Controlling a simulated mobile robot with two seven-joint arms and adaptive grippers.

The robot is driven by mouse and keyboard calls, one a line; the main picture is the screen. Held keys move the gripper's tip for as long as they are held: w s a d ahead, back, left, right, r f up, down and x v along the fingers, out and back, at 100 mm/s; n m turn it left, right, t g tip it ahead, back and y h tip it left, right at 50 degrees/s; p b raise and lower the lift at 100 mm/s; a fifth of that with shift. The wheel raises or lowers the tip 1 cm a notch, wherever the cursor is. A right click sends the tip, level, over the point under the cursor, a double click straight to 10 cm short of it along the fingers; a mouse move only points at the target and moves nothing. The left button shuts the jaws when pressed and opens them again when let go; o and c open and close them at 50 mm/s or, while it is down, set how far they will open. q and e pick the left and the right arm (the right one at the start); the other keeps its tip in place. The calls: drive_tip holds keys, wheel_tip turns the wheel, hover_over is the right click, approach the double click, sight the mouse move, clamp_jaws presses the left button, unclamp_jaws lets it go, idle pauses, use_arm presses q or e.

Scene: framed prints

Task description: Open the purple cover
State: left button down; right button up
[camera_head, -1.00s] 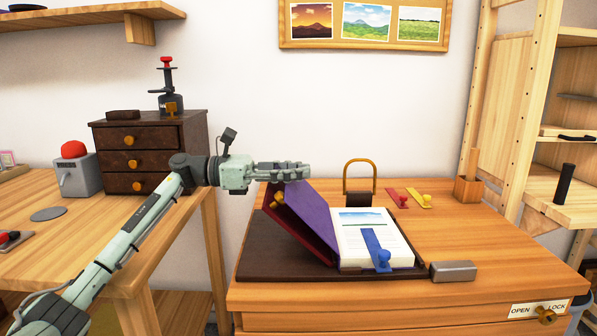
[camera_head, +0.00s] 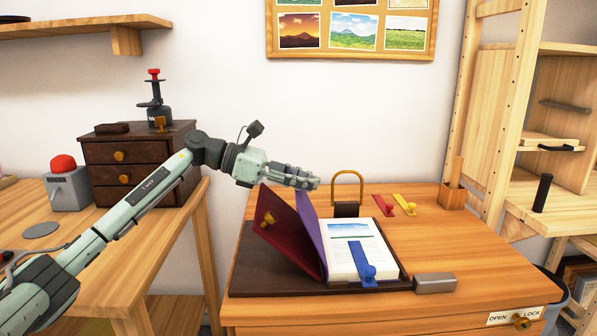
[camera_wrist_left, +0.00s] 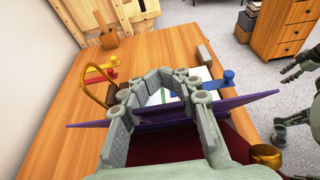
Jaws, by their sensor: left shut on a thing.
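The purple cover (camera_head: 309,232) stands steeply tilted beside the open white pages (camera_head: 350,250), on their left. A dark red panel (camera_head: 287,238) with a gold knob leans left of it. My left gripper (camera_head: 312,183) is at the top edge of the purple cover, with its fingers shut on it. In the left wrist view the purple cover (camera_wrist_left: 245,103) passes between the fingers (camera_wrist_left: 160,82) and shows on both sides. Part of the pages is hidden behind it. What looks like my right gripper (camera_wrist_left: 300,66) shows at the wrist view's right edge, its opening unclear.
A blue clip (camera_head: 360,262) lies on the pages. A grey block (camera_head: 434,283), a gold-handled dark block (camera_head: 346,208), and red (camera_head: 385,205) and yellow (camera_head: 404,205) tags are on the desk. The desk's right side is mostly clear.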

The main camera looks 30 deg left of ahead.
use_arm(q)
drive_tip(key=shift+w+d+r, duration=0.15)
drive_tip(key=shift+w+d, duration=0.25)
drive_tip(key=shift+d, duration=0.35)
drive_tip(key=c, duration=1)
unclamp_jaws()
drive_tip(key=shift+c, duration=0.2)
drive_tip(key=shift+a, duration=0.1)
drive_tip(key=v, duration=1.1)
drive_tip(key=shift+s+a+r, duration=0.2)
drive_tip(key=shift+s+a, duration=0.05)
